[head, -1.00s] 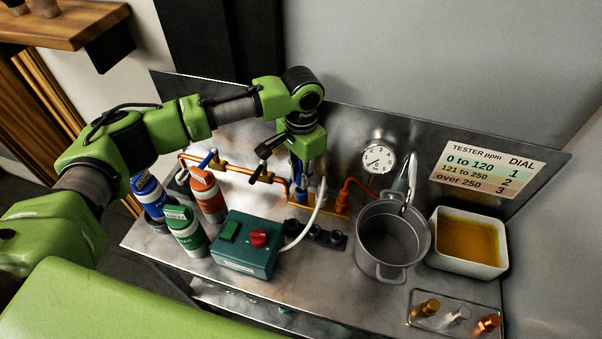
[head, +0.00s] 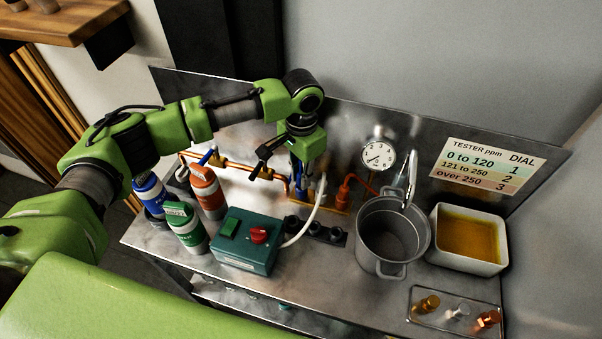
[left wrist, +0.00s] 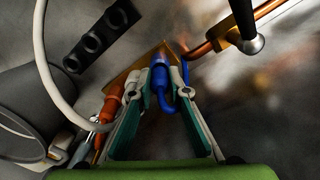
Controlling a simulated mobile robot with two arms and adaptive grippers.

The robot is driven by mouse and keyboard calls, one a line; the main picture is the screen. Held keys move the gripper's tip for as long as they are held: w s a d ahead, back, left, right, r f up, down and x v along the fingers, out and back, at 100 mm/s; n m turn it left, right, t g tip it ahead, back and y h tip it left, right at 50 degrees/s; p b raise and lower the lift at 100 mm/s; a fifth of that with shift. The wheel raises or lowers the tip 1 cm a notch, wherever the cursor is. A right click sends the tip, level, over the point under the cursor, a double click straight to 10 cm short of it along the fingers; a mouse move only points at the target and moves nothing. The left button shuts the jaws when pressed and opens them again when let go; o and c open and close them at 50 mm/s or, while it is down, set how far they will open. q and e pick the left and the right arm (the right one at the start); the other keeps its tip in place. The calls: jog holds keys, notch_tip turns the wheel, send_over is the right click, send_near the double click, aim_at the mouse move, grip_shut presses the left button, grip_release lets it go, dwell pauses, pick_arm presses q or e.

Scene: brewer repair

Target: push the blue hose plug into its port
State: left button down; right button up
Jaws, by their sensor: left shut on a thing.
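The blue hose plug (left wrist: 158,64) is between the fingertips of my left gripper (left wrist: 159,78), which is shut on it. A short blue hose loops back from the plug between the fingers. The plug's front end is at the brass port plate (left wrist: 140,68). The port itself is hidden, so I cannot tell how deep the plug sits. In the head view my left gripper (head: 304,186) points down at the plate (head: 328,204) and mostly covers the plug. My right gripper is not in view.
An orange plug (left wrist: 112,104) is close beside the left finger. A white hose (head: 316,215) passes near the gripper. Copper pipe (head: 238,168) with valves runs left of it. A teal switch box (head: 246,241), bottles, a pot (head: 378,255) and a gauge (head: 378,156) stand around.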

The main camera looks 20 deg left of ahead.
pick_arm(q)
jog(key=shift+f, duration=0.55)
dwell(0.4)
jog(key=c, duration=1.3)
grip_release()
notch_tip(320, 180, up, 7)
jog(key=p, duration=0.8)
jog(key=shift+r, duration=0.1)
